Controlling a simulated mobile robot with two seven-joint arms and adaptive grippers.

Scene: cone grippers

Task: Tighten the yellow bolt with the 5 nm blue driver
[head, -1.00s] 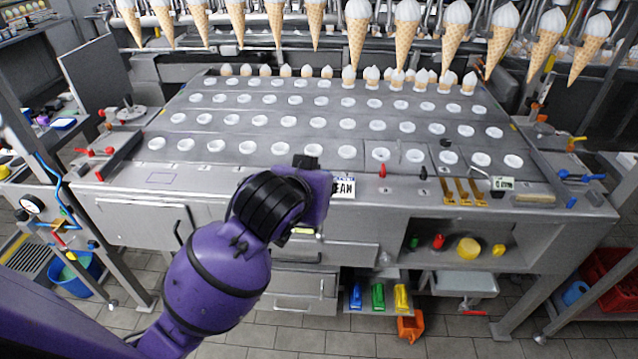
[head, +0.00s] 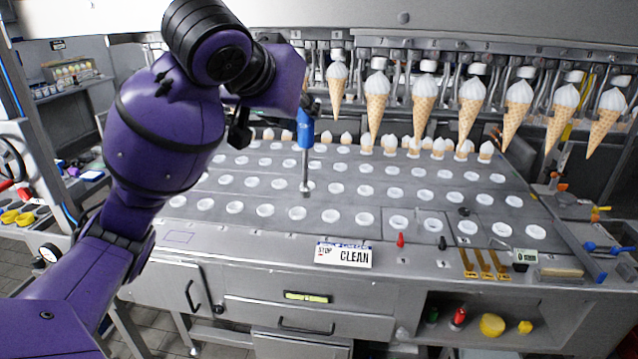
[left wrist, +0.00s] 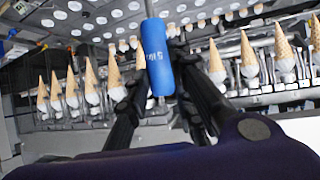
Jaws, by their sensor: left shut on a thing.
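My left gripper (head: 308,108) is shut on the blue driver (head: 305,128) and holds it above the grey table. The driver is nearly upright, its blue handle at the top and its metal shaft pointing down among the white cups. I cannot tell whether its tip touches the table. In the left wrist view the gripper fingers (left wrist: 168,85) close around the blue handle (left wrist: 157,55), which bears partly readable print starting with a 5. No yellow bolt is clearly recognisable. A small yellow piece (head: 525,327) lies on the shelf below the table; its kind is unclear. My right gripper is not in view.
The grey table (head: 290,220) holds rows of white cups. Ice-cream cones (head: 424,100) hang across the back. A red piece (head: 401,240) and yellow-gold brackets (head: 485,265) lie at the front right.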

